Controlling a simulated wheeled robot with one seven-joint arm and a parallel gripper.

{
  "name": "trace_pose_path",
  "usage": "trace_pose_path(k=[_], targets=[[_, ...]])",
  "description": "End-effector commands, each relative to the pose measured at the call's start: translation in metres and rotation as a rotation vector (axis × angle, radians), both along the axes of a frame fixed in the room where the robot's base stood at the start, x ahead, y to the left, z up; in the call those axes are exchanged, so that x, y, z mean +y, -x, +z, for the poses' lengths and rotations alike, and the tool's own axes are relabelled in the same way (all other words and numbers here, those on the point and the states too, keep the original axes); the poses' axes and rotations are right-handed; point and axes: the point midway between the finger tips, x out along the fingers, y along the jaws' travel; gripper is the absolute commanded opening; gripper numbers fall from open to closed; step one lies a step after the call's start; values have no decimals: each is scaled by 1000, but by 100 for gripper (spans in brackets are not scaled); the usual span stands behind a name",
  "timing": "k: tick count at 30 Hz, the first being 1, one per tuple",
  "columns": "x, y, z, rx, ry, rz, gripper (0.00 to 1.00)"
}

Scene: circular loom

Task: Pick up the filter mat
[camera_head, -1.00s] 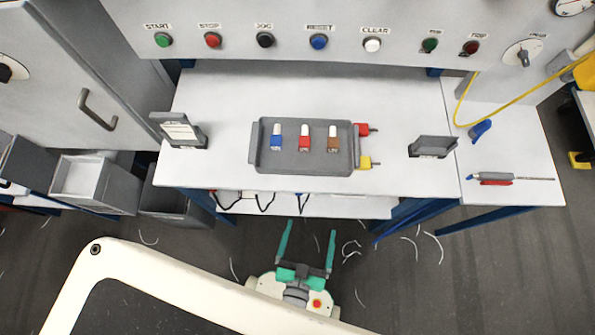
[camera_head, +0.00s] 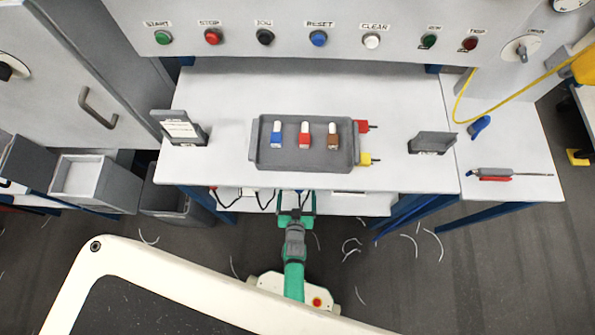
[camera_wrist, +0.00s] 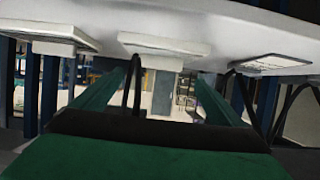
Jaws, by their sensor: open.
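My gripper (camera_head: 296,207) is below the front edge of the worktable; its fingertips are hidden under the tabletop in the head view. In the wrist view my gripper (camera_wrist: 166,75) is open, with its two green fingers apart. A pale flat piece (camera_wrist: 165,45) lies ahead of the fingers, near their tips. A dark loop (camera_wrist: 136,85) shows between the fingers, near the left one. Similar pale pieces show at left (camera_wrist: 50,32) and right (camera_wrist: 272,64). I cannot tell which piece, if any, is the filter mat.
The worktable (camera_head: 220,100) bears a grey tray (camera_head: 262,164) holding blue, red and brown capped items. Grey holders stand left (camera_head: 180,128) and right (camera_head: 432,143) of it. Dark loops (camera_head: 266,199) hang under the front edge. Blue legs (camera_head: 402,212) stand to the right.

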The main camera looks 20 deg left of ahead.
Motion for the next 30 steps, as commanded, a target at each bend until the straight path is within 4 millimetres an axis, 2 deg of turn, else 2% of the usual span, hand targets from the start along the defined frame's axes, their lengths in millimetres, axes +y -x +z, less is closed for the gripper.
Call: trace_pose_path(k=[3, 14, 22, 30], targets=[[5, -17, -6, -1, 0, 0, 92], [15, -38, -16, -1, 0, 9, 92], [22, -68, -28, -1, 1, 5, 92], [22, -78, -33, -1, 1, 0, 92]])
